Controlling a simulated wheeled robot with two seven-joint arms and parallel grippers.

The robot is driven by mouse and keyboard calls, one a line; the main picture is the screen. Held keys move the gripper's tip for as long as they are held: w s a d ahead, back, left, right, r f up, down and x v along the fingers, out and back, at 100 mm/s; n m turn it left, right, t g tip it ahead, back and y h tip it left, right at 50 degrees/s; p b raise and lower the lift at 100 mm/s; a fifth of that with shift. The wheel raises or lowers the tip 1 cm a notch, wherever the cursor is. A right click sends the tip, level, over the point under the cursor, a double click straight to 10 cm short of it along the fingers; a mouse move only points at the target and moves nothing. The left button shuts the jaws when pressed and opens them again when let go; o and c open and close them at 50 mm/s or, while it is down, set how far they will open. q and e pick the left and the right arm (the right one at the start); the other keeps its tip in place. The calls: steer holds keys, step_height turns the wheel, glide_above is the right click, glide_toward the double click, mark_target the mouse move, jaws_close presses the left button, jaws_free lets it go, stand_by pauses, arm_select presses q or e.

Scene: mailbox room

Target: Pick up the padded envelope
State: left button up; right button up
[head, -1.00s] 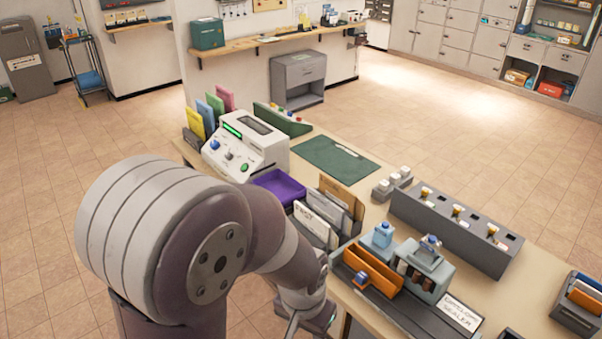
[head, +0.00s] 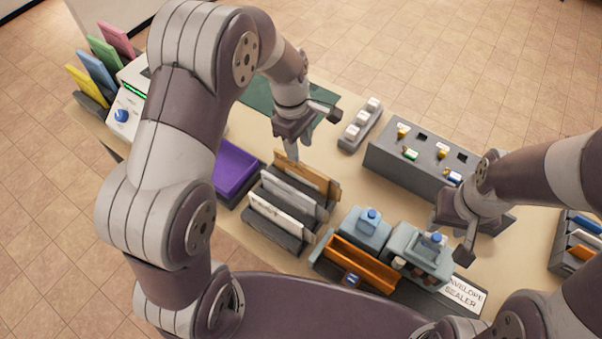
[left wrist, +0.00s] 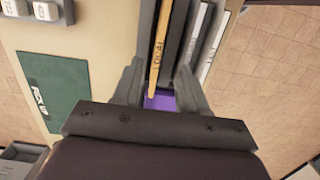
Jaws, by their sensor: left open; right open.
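A tan padded envelope (head: 312,183) stands upright in the rearmost slot of a dark envelope rack (head: 283,239). White envelopes stand in the slots nearer me. My left gripper (head: 291,148) is open and points down just above the tan envelope's top edge, near its left end. In the left wrist view the envelope's tan edge (left wrist: 158,50) runs between the two spread fingers (left wrist: 160,88); I cannot tell whether they touch it. My right gripper (head: 462,240) is open and empty, above the area beside the envelope sealer.
A purple tray (head: 234,168) sits left of the rack. The orange-trayed envelope sealer (head: 360,263) stands to its right. A grey block with stamps (head: 415,155) and a small grey holder (head: 360,125) lie behind. A green mat (head: 262,95) is partly hidden by my left arm.

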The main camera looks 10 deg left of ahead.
mark_target(301, 163)
arm_select(q)
steer(key=f, duration=0.3)
steer(key=shift+w+d+f+p, duration=0.1)
steer(key=shift+w+f+p, duration=0.2)
steer(key=shift+p, duration=0.1)
steer(key=f+p, duration=0.1)
steer(key=s+f+p, duration=0.1)
steer(key=f, duration=0.1)
steer(key=shift+d, duration=0.1)
step_height(301, 163, down, 3)
steer(key=shift+w+d+r, duration=0.1)
steer(key=shift+d, duration=0.05)
steer(key=shift+w+f, duration=0.2)
steer(key=shift+f, duration=0.2)
steer(key=shift+s+r, duration=0.15)
steer(key=shift+s, duration=0.1)
jaws_close()
steer(key=shift+w, duration=0.1)
arm_select(e)
step_height(301, 163, up, 4)
steer(key=shift+f, duration=0.15)
